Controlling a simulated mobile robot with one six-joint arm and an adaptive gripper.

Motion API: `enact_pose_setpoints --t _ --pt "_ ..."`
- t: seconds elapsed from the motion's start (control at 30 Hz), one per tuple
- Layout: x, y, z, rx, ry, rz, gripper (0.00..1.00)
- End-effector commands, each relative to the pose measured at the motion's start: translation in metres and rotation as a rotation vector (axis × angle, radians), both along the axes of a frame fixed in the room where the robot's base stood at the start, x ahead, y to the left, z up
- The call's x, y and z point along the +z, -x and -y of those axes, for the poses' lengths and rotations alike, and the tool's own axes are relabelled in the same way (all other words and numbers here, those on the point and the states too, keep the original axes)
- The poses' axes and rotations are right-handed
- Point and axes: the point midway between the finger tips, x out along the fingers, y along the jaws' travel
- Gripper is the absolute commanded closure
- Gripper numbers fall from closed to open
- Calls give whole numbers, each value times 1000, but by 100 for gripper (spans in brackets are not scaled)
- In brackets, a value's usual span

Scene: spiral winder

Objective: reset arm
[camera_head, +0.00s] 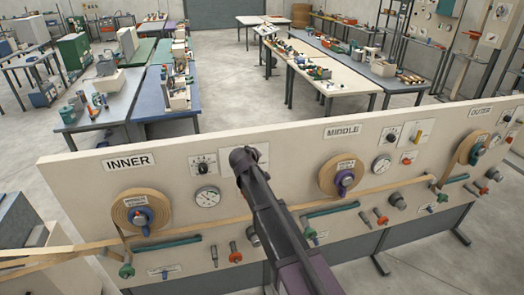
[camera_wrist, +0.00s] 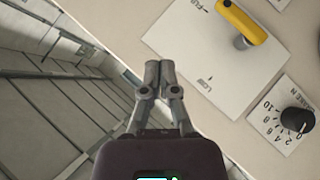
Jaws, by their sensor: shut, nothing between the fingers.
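My gripper (camera_wrist: 159,68) is shut and empty in the wrist view, its two fingertips together. It is in front of the winder panel (camera_wrist: 205,112), apart from the yellow lever (camera_wrist: 241,22) on its white plate (camera_wrist: 200,60). A black dial knob (camera_wrist: 297,120) is at the right. In the head view my dark arm rises from the bottom centre across the panel (camera_head: 82,180), between the INNER and MIDDLE sections. It covers part of a white plate there. I cannot make out the fingers in that view.
The panel carries tape rolls at INNER (camera_head: 120,210), MIDDLE (camera_head: 328,178) and OUTER (camera_head: 462,152), with gauges, knobs and guide rods sticking out. A tan tape band (camera_head: 400,181) runs along it. Worktables with tools stand behind; grey floor (camera_head: 250,95) lies open between them.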

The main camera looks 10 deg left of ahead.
Motion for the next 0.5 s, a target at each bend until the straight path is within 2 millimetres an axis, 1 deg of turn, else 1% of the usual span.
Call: enact_pose_setpoints --t 0.1,0.17,0.27,0.37,0.47,0.5 --pt "-1 0 1 -1 -1 -1 100" --pt "-8 1 10 -14 -4 -10 100" --pt "-22 5 30 -48 -15 -37 100" --pt "-43 12 59 -96 -32 -78 100" --pt "-69 22 95 -157 -55 -132 100" --pt "-80 27 110 -183 -66 -156 100"
